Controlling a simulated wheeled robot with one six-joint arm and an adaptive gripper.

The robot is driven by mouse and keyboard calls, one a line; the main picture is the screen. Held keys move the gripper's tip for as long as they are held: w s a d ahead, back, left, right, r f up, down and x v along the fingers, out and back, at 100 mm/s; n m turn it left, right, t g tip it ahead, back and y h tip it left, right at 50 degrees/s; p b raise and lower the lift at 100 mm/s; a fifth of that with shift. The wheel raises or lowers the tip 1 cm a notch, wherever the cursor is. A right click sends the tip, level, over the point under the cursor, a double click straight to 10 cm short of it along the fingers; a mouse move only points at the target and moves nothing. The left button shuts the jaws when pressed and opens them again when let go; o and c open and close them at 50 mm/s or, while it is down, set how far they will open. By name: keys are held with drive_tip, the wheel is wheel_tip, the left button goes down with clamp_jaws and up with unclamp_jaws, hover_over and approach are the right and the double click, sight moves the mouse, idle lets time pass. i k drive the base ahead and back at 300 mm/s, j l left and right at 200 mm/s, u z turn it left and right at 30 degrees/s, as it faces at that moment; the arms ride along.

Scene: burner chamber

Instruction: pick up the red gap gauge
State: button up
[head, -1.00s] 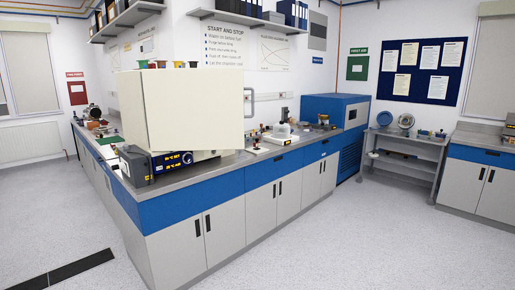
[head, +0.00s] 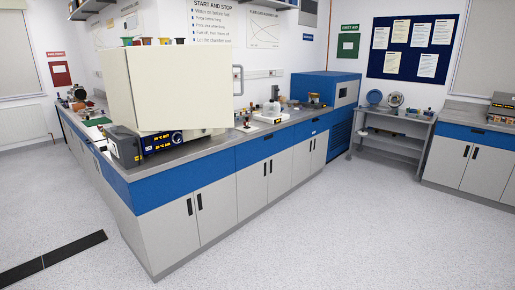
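I cannot make out the red gap gauge in the head view. Small items lie on the blue-fronted L-shaped bench (head: 187,191), but they are too small to tell apart. A large cream box-shaped unit (head: 165,88) stands at the bench corner and hides part of the bench behind it. My gripper is not in view.
A grey shelf unit (head: 392,143) stands at the back right beside the tall blue cabinet (head: 340,115). Another bench (head: 468,148) is at the far right. Dark floor strips (head: 55,256) lie at the lower left. The pale floor in front is clear.

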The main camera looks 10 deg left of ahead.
sight(247, 122)
drive_tip(key=i+l+z, duration=0.1)
drive_tip(key=i+z, duration=0.15)
drive_tip(key=i, duration=0.65)
drive_tip(key=i+z, duration=0.1)
drive_tip(key=i, duration=1.75)
drive_tip(key=i+l+u, duration=0.15)
drive_tip(key=i+u, duration=0.2)
drive_tip(key=i, duration=0.2)
drive_tip(key=i+l+u, duration=0.35)
drive_tip(key=i, duration=0.2)
drive_tip(key=i+l+u, duration=0.35)
drive_tip(key=i, duration=0.15)
